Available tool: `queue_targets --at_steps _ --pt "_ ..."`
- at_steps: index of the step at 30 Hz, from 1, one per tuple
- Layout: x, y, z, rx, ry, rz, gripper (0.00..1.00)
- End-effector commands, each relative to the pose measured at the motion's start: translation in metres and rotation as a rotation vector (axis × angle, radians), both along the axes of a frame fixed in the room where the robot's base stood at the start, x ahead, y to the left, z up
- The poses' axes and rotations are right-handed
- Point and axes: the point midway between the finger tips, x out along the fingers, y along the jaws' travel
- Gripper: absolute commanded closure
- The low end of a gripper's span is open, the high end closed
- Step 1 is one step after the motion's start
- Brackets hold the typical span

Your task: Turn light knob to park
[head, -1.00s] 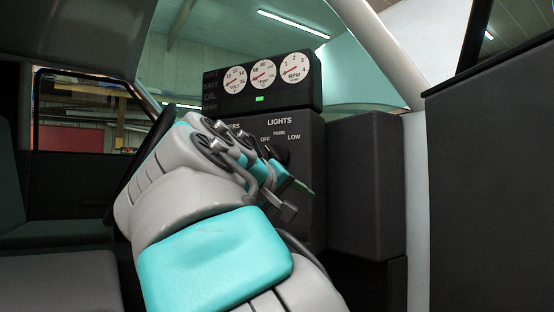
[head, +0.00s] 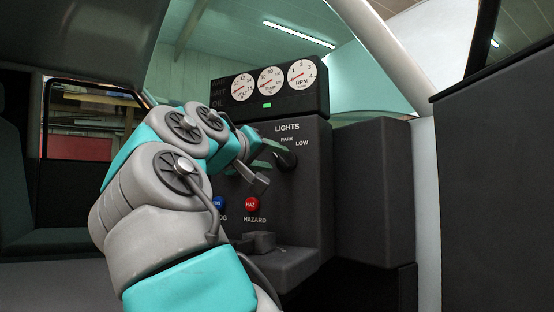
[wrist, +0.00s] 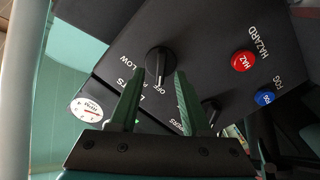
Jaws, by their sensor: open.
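The black light knob (head: 287,160) is on the dark panel under the LIGHTS label, with PARK and LOW printed around it. In the wrist view the knob (wrist: 159,62) stands ahead of my fingertips, and its grip bar points toward the OFF label. My gripper (head: 273,154) is open and empty, close to the knob from the left. In the wrist view the green fingers of my gripper (wrist: 157,80) lie either side of the knob's lower part. I cannot tell whether they touch it. The OFF label is hidden in the head view.
A red HAZARD button (head: 251,204) and a blue FOG button (head: 218,202) are below the knob. A second dark knob (wrist: 211,108) shows beside my right finger in the wrist view. The gauge cluster (head: 268,84) is above. A dark box (head: 375,190) stands to the right.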

Motion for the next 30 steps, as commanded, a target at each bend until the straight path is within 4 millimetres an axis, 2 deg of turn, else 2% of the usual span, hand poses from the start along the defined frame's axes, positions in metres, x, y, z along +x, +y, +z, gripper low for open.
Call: queue_targets --at_steps 3,6,14,26,30 --pt "0.016 -0.005 0.0 -0.001 0.001 0.004 0.53" --pt "0.024 -0.009 -0.001 -0.002 0.001 0.003 0.53" --pt "0.025 -0.011 -0.001 -0.002 0.0 0.002 0.53" --pt "0.025 -0.011 -0.001 -0.001 0.0 0.001 0.97" --pt "0.025 -0.011 -0.001 -0.001 0.0 0.001 1.0"
